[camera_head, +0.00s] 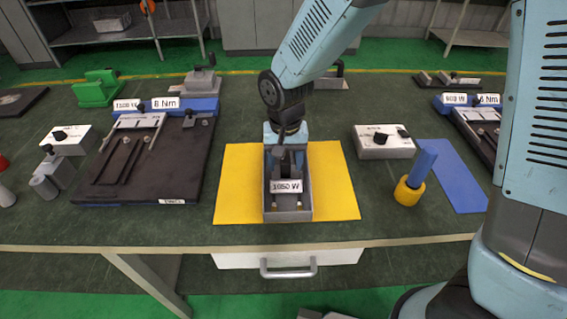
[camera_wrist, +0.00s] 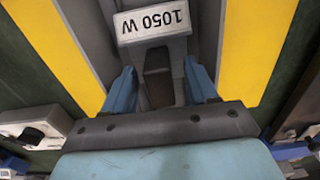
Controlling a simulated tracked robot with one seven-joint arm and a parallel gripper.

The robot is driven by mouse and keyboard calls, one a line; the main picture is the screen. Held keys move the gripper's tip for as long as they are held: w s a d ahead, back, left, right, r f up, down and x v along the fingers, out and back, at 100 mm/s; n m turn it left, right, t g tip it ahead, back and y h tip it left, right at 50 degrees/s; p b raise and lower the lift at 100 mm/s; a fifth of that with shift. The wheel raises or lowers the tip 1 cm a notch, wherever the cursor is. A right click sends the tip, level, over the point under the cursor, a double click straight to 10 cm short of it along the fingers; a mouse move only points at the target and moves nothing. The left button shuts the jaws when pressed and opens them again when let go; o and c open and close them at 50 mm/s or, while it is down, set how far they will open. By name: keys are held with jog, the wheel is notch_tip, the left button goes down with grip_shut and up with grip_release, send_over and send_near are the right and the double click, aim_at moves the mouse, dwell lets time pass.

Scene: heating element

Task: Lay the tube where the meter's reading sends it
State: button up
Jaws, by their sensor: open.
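A grey open-topped tray (camera_head: 307,190) stands on a yellow mat (camera_head: 237,185) at the centre of the bench. In it is a grey block with a plate reading 1050 W (camera_head: 286,187), also seen in the wrist view (camera_wrist: 153,24). My gripper (camera_head: 286,150) points down at the tray's far part. In the wrist view its blue fingers (camera_wrist: 161,88) are spread, with the grey block's stem between them; contact is unclear. I cannot tell which thing is the tube.
A dark board (camera_head: 180,165) at the left has labels seeming to read 1500 W and 8 Nm. Another fixture (camera_head: 470,115) at the right seems marked 900 W and 6 Nm. White boxes with black knobs stand left (camera_head: 68,140) and right (camera_head: 385,142). A blue mat (camera_head: 455,175) is mostly clear.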

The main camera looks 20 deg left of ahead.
aim_at(288, 157)
notch_tip(288, 157, up, 11)
dwell(0.4)
jog(key=w+d+r+m+t, duration=0.1)
jog(key=d+r, duration=0.3)
jog(key=d, duration=0.3)
jog(key=w+d+r+t+y, duration=0.1)
jog(key=d+r, duration=0.2)
jog(key=d, duration=0.3)
jog(key=w+d+r+m, duration=0.1)
jog(key=w+d+r, duration=0.1)
jog(key=d+r, duration=0.35)
jog(key=s+d+t, duration=0.1)
jog(key=s+d, duration=0.2)
jog(key=d, duration=0.3)
jog(key=s+d+r+m+t, duration=0.1)
jog(key=s+d, duration=0.2)
jog(key=d, duration=0.3)
jog(key=s+d+r+t+h, duration=0.1)
jog(key=s+d, duration=0.2)
jog(key=d, duration=0.3)
jog(key=shift+s+d+r+m+t, duration=0.15)
jog(key=shift+d+r+m+t, duration=0.1)
jog(key=shift+m+t, duration=0.05)
jog(key=shift+c, duration=0.2)
